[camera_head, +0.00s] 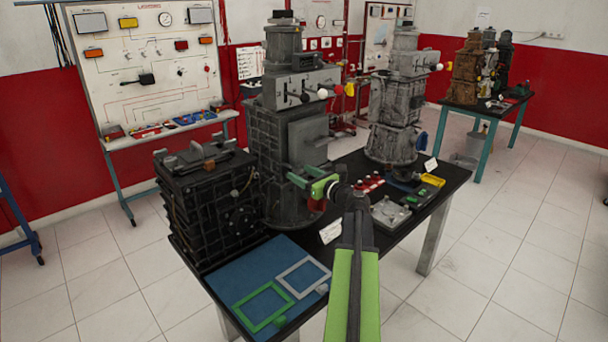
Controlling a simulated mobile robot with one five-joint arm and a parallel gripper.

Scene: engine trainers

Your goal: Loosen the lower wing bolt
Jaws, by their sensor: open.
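A tall grey engine trainer (297,140) stands on the black table, with a squarish cover on its lower front. My gripper (296,174) is at the lower front of this trainer, just below that cover. Its two green jaws point left and are apart, with a gap between them. The jaws are at or very near the trainer's surface; I cannot tell whether they touch it. I cannot make out the lower wing bolt; it is too small or hidden by my gripper. Higher up, a block carries a white knob (322,93) and a dark knob (304,97).
A dark ribbed engine block (207,205) stands close on the left. A blue mat (245,268) with a green frame and a grey frame lies in front. Red-topped parts (370,183) and a grey plate (390,212) lie right of my arm. A second grey trainer (398,100) stands behind.

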